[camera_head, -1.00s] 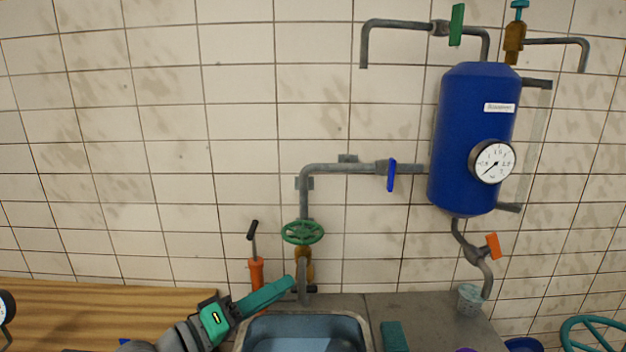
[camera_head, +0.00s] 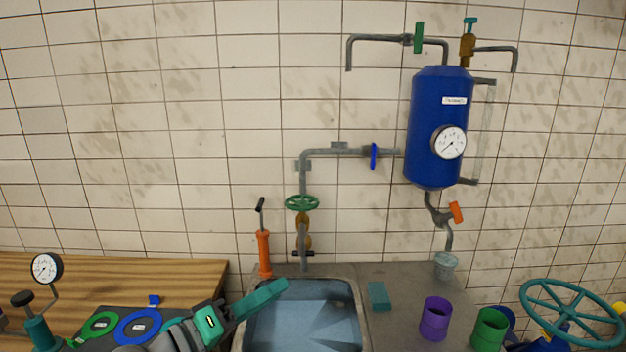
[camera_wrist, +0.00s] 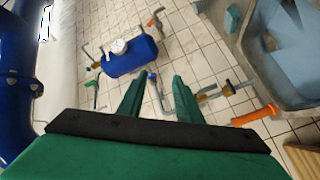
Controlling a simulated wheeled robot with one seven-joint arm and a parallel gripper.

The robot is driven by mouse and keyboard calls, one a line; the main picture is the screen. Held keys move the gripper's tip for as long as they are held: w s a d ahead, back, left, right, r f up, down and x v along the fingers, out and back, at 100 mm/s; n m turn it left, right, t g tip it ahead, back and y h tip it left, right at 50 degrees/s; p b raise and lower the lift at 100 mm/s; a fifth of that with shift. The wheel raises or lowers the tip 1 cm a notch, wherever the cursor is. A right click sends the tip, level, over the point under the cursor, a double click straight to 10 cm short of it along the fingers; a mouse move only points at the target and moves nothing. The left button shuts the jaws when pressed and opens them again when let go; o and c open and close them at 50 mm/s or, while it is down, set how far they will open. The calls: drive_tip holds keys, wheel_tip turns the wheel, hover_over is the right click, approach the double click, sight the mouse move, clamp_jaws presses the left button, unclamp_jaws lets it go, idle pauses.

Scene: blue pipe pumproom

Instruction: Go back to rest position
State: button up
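My gripper (camera_head: 262,299) has teal-green fingers and hangs in front of the left edge of the blue-grey sink basin (camera_head: 345,341), pointing up and right. In the wrist view, the two fingers of my gripper (camera_wrist: 158,84) stand apart with nothing between them. The rest of my arm enters from the bottom left. The lower part of the arm is out of view.
An orange hand pump (camera_head: 265,254) stands behind the sink. Purple (camera_head: 435,318) and green (camera_head: 489,330) cups and a teal block (camera_head: 379,296) are right of it. A wooden table (camera_head: 120,277) is left. A blue tank (camera_head: 437,125) hangs on the wall.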

wheel_tip(320, 180, down, 20)
drive_tip(key=d+n+t+y, duration=0.2)
drive_tip(key=n+t+y, duration=0.1)
drive_tip(key=n+y, duration=0.3)
drive_tip(key=s+d+f+y, duration=0.2)
drive_tip(key=s+f+y, duration=0.3)
drive_tip(key=s+f, duration=0.75)
drive_tip(key=s+d+f+m+y, duration=0.1)
drive_tip(key=s+f, duration=0.2)
drive_tip(key=s, duration=0.4)
drive_tip(key=s+f+m+y, duration=0.1)
drive_tip(key=s+f+y, duration=0.15)
drive_tip(key=s, duration=0.35)
drive_tip(key=s+d+r+m, duration=0.1)
drive_tip(key=s+r+m, duration=0.1)
drive_tip(key=s, duration=0.5)
drive_tip(key=s+d+r+m+h, duration=0.1)
drive_tip(key=s+d+r+m, duration=0.1)
drive_tip(key=s, duration=0.5)
drive_tip(key=shift+d+r+m, duration=0.25)
drive_tip(key=shift+r+m, duration=0.2)
drive_tip(key=shift+m, duration=0.55)
drive_tip(key=shift+w+h, duration=0.1)
drive_tip(key=shift+h, duration=0.15)
drive_tip(key=shift+a, duration=0.1)
drive_tip(key=shift+c, duration=0.3)
